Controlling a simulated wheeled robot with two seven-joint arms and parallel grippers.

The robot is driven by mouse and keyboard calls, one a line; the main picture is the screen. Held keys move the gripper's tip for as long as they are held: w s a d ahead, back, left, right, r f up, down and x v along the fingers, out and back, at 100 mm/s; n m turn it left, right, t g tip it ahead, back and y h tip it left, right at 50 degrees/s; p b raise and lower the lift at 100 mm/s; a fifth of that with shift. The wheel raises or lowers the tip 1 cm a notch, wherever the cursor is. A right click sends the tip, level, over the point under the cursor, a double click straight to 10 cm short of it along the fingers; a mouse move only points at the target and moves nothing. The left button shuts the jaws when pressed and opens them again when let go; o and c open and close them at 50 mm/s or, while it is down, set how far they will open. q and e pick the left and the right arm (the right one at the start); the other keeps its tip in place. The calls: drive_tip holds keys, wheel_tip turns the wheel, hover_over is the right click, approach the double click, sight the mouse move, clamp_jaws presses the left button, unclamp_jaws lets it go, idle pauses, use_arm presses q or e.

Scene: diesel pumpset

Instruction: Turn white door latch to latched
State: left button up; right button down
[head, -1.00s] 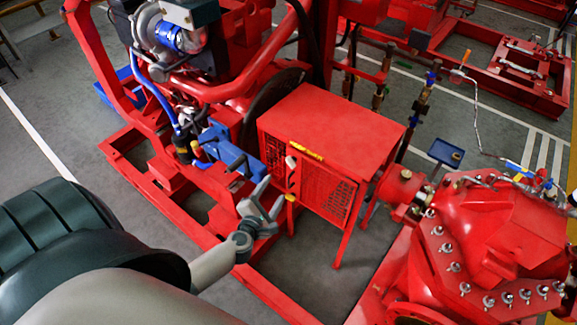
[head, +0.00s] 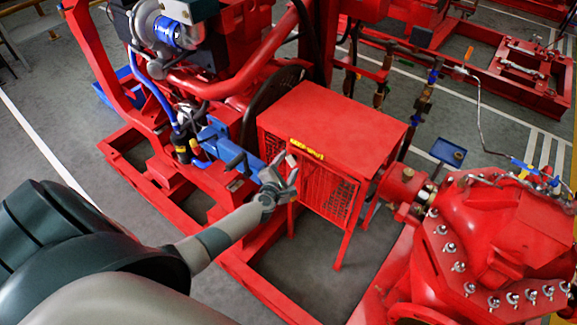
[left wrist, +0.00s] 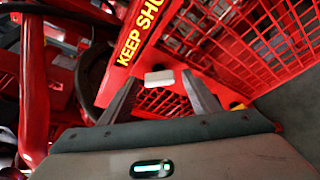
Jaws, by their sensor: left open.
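The white door latch (head: 291,160) is a small pale block on the front of the red mesh guard box (head: 335,120), below a yellow "KEEP SHUT" label (head: 307,149). In the left wrist view the latch (left wrist: 159,78) shows between the two fingertips, near the middle, with a gap on each side. My left gripper (head: 279,177) is open in front of the guard box, its fingers pointing toward the latch. I cannot tell whether the fingers reach around it. My right gripper is not in view.
A blue part (head: 228,146) of the engine stands close to the left of my gripper. A red pump casing (head: 490,240) with bolts is at the right. The red base frame (head: 250,275) runs below my forearm. Grey floor shows under the guard box.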

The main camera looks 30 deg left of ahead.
use_arm(q)
drive_tip(key=shift+w, duration=0.25)
drive_tip(key=shift+c, duration=0.7)
drive_tip(key=c, duration=0.9)
drive_tip(key=shift+f+m+b, duration=0.15)
drive_tip(key=shift+m+b, duration=0.15)
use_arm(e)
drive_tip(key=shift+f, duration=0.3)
use_arm(q)
drive_tip(key=shift+f+m+t+y+b, duration=0.2)
drive_tip(key=shift+m+t+y+b, duration=0.15)
drive_tip(key=shift+m+b, duration=0.5)
drive_tip(key=shift+f+m+t+y+b, duration=0.1)
drive_tip(key=shift+m+t+y+b, duration=0.25)
drive_tip(key=shift+m+b, duration=0.7)
drive_tip(key=m+t+b, duration=0.1)
drive_tip(key=m+b, duration=0.1)
drive_tip(key=shift+d+y+b, duration=0.1)
drive_tip(key=shift+y+b, duration=0.2)
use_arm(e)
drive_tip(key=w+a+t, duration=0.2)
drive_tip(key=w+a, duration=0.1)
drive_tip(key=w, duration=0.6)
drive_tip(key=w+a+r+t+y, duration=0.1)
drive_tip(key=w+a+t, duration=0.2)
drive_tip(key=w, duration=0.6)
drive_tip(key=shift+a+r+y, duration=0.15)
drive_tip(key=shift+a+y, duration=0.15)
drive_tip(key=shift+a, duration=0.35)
